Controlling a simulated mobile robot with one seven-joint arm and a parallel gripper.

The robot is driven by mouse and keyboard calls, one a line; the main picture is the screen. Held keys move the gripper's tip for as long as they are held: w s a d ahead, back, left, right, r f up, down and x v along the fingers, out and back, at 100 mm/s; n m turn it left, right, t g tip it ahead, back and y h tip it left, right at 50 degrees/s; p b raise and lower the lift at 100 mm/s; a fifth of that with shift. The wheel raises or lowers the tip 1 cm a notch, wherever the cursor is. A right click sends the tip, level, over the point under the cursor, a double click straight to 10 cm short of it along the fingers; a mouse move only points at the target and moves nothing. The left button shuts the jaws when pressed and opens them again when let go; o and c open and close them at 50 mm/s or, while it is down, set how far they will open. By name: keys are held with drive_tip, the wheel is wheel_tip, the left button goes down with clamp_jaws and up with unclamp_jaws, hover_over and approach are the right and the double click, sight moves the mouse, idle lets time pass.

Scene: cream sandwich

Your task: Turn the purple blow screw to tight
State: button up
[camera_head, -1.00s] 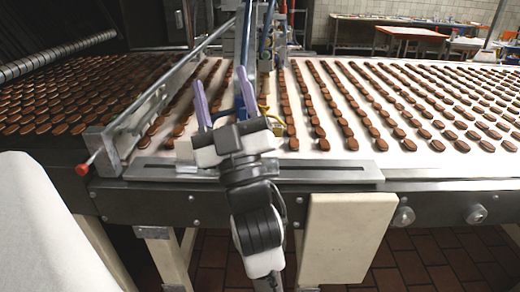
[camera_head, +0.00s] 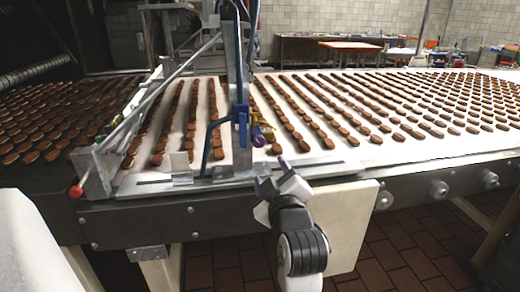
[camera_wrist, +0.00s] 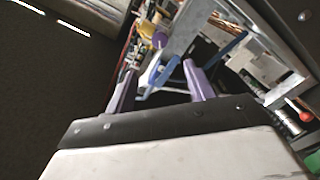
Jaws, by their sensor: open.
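The purple blow screw (camera_head: 257,137) shows as a small purple knob on the blue and metal upright assembly above the conveyor. In the wrist view, the purple screw (camera_wrist: 160,40) is ahead of my gripper, a little above the gap between the fingers. My gripper (camera_head: 272,176) has purple fingers and is open and empty. In the head view it is in front of and below the screw, near the conveyor's front rail. In the wrist view my gripper (camera_wrist: 160,70) has its two fingers spread apart, and they do not touch the screw. I cannot tell whether the screw is tight.
A metal rail (camera_head: 330,168) runs along the conveyor's front edge. A blue upright bar (camera_head: 241,110) stands just left of the screw. Rows of brown biscuits cover the white belt (camera_head: 310,150). A red-tipped rod (camera_head: 76,191) sticks out at left. Brick floor lies in front.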

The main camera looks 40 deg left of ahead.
sight(259, 143)
drive_tip(key=p+x, duration=0.3)
drive_tip(key=x, duration=1)
drive_tip(key=shift+w+a, duration=0.2)
drive_tip(key=shift+w, duration=0.05)
drive_tip(key=c, duration=1)
